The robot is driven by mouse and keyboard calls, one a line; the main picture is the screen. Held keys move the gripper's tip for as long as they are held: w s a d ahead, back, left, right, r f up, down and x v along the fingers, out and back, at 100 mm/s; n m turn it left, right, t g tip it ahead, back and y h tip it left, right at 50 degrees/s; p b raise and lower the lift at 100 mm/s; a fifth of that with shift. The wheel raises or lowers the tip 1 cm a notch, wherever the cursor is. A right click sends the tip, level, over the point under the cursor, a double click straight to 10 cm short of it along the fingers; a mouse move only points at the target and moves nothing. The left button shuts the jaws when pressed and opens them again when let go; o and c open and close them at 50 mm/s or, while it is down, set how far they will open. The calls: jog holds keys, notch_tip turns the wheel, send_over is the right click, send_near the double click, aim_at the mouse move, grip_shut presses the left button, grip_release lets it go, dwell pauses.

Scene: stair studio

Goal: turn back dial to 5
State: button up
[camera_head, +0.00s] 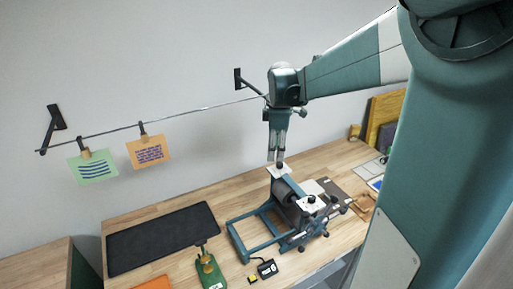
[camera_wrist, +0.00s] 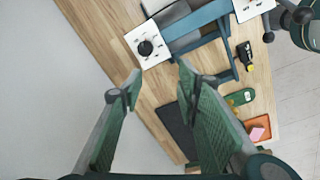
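The back dial is a dark round knob (camera_head: 279,165) on a small white plate with marks, at the back end of a blue-framed press. In the wrist view the back dial (camera_wrist: 146,48) shows near the top, with its plate; its numbers are too small to read. My gripper (camera_head: 276,158) points down just above the back dial in the head view. In the wrist view my gripper (camera_wrist: 159,86) has its two green-padded fingers apart with nothing between them, and the dial lies beyond the fingertips. I cannot tell whether they touch it.
A second white dial plate (camera_head: 312,203) is at the press's front. The press (camera_head: 238,244) stands on a wooden bench with a black mat (camera_head: 160,238) at left. A green tool (camera_head: 209,272) lies in front. Cards hang on a line (camera_head: 205,107) behind my gripper.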

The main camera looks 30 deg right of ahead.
aim_at(280, 163)
jog(key=shift+n+g, duration=0.4)
jog(key=shift+n, duration=0.3)
jog(key=shift+w+d+f+p, duration=0.2)
jog(key=shift+w+d, duration=0.1)
jog(key=shift+d, duration=0.35)
jog(key=shift+w+d+f+p, duration=0.1)
jog(key=shift+w+d+f, duration=0.2)
jog(key=shift+d, duration=0.35)
jog(key=shift+w+d+f+p, duration=0.15)
jog(key=shift+w+d, duration=0.2)
jog(key=shift+d, duration=0.3)
jog(key=shift+w+f, duration=0.15)
jog(key=shift+f, duration=3.7)
jog(key=c, duration=0.9)
